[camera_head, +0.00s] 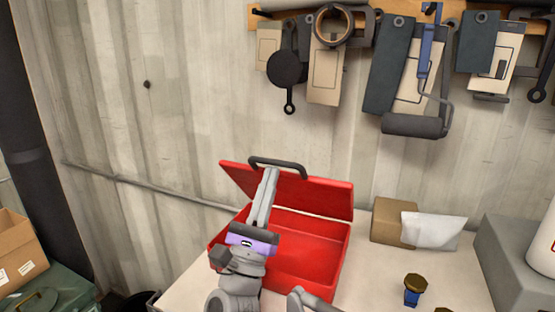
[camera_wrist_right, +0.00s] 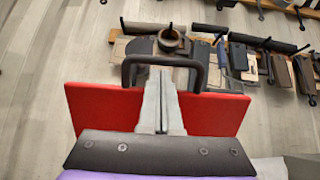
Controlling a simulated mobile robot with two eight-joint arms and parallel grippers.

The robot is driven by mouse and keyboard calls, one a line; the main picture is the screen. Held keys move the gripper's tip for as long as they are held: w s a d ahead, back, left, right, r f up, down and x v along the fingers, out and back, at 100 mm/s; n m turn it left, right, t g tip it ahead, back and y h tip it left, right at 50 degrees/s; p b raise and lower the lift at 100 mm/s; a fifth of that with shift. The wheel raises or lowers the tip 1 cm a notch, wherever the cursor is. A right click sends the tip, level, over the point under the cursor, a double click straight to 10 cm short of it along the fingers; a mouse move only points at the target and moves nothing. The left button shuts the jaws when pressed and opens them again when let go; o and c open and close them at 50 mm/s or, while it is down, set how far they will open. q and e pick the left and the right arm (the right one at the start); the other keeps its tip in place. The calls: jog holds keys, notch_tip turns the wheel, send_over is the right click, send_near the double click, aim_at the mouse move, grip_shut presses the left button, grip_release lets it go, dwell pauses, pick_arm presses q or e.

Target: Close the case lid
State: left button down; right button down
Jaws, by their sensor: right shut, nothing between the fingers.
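The red case (camera_head: 325,238) stands open on the pale table, its inside largely visible and empty where I can see. Its red lid (camera_head: 325,196) is raised at the back, tilted, with a dark handle (camera_head: 290,165) along its top edge. The lid (camera_wrist_right: 215,113) and handle (camera_wrist_right: 198,64) also show in the wrist view. My right gripper (camera_head: 269,175) is shut and empty, reaching over the case with its fingertips close to the lid and handle. Its fingers (camera_wrist_right: 163,82) overlap the handle in the wrist view; I cannot tell whether they touch it. My left gripper is not in view.
A cardboard box (camera_head: 393,221) and a white packet (camera_head: 433,231) lie right of the case. A small brown-topped blue item (camera_head: 412,290) stands in front of them. A grey block (camera_head: 510,265) is at the right. Tools hang on the wall behind.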

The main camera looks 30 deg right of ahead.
jog(key=shift+s+a+f, duration=0.15)
jog(key=shift+f, duration=0.05)
